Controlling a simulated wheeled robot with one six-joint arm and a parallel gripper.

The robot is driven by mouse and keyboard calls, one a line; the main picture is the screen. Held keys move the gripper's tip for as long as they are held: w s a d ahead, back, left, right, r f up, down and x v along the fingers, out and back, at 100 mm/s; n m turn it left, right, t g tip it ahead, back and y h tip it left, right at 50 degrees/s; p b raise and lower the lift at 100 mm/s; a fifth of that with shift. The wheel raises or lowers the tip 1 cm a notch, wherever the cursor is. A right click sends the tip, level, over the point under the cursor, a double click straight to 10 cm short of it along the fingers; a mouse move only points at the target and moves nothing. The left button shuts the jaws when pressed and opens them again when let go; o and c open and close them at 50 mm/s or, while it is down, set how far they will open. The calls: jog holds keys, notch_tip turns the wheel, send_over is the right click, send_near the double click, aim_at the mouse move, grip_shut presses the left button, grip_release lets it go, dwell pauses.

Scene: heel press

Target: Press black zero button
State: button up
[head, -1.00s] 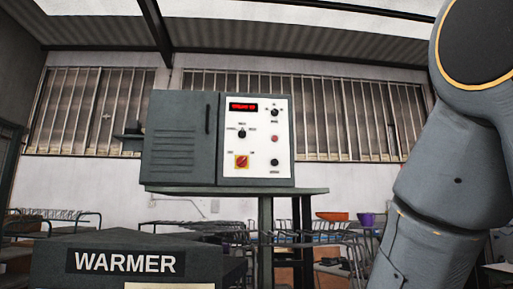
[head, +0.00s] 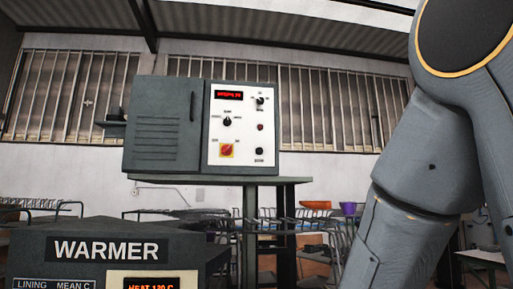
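The grey control box (head: 165,125) stands on a post-mounted shelf in the head view, with a white panel (head: 242,128) on its right half. At the panel's lower right is a small round black button (head: 259,151), with a label under it too small to read surely. My arm fills the right side; my gripper is out of view.
A dark box labelled WARMER (head: 107,249), with a lit display, stands at the lower left in front of the control box. The shelf (head: 290,181) juts out under the control box. Racks, an orange bowl (head: 316,205) and a purple pot (head: 348,208) are behind.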

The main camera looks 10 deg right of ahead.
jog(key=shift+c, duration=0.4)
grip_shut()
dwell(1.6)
